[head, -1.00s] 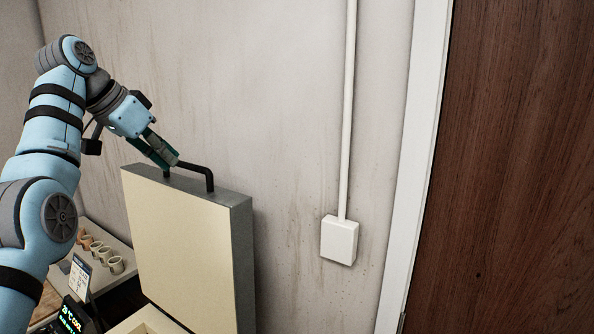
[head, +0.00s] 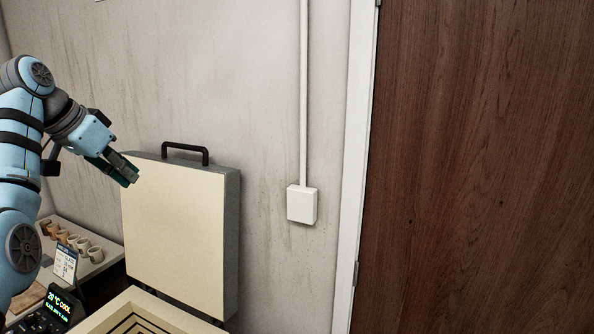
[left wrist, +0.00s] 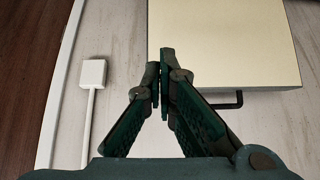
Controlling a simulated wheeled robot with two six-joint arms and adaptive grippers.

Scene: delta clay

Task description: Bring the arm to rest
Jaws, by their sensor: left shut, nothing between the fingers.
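My left gripper (head: 126,174) is shut and empty in the head view, in front of the upper left edge of the raised kiln lid (head: 178,240). Its two fingers meet in the left wrist view (left wrist: 160,75), with the cream face of the lid (left wrist: 225,45) beyond them. The black lid handle (head: 186,148) is on the lid's top edge, to the right of the fingers and apart from them. It also shows in the left wrist view (left wrist: 228,102). The lid stands upright. My right gripper is in neither view.
The open kiln chamber (head: 135,318) is below the lid. A lit display (head: 60,304) and a small sign (head: 65,262) stand to its left, near a shelf with several small cups (head: 82,245). A wall box (head: 302,205) and a wooden door (head: 470,170) are to the right.

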